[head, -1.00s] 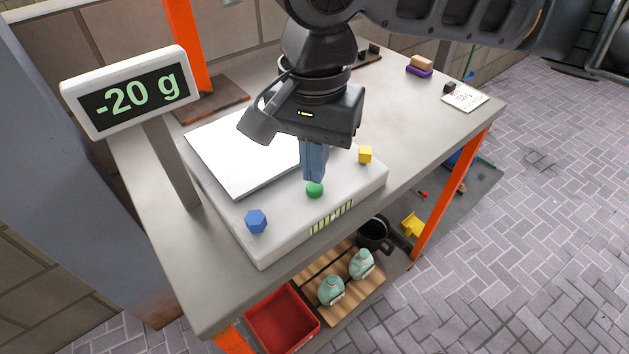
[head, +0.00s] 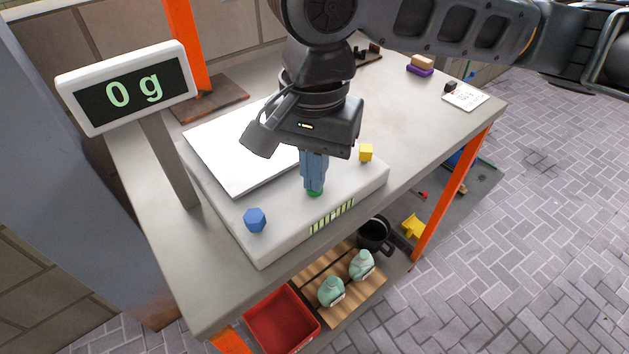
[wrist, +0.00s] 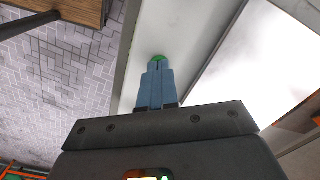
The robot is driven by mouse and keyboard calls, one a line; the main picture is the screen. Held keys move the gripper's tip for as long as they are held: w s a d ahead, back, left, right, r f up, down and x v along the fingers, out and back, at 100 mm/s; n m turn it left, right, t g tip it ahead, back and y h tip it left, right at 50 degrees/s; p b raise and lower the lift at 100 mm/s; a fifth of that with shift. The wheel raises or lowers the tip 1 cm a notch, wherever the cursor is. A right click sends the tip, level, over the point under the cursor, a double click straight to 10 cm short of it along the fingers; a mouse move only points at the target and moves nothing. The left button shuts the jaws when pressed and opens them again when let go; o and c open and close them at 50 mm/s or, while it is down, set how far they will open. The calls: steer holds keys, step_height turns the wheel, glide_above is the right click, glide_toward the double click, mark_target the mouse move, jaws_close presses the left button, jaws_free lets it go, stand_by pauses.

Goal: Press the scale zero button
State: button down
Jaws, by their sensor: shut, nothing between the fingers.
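The white scale (head: 225,208) stands on the grey table, with a pale weighing plate (head: 225,155) on top. Its display (head: 130,88) reads "0 g". Along its front are a blue button (head: 255,220), a green button (head: 315,193) and a yellow button (head: 366,152). My gripper (head: 314,190) is shut and empty, pointing down with its blue fingertips at the green button and partly covering it. In the wrist view the fingertips (wrist: 157,66) meet the green button (wrist: 158,58), whose far edge shows. No labels can be read on the buttons.
The display post (head: 172,160) rises at the scale's left. A sponge-like block (head: 421,64) and a white card (head: 466,97) lie at the table's far right. The lower shelf holds a red bin (head: 283,322), green bottles (head: 346,278) and a black pot (head: 374,236).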

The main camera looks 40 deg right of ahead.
steer(key=shift+r, duration=0.1)
steer(key=shift+r+p, duration=2)
steer(key=shift+p, duration=0.35)
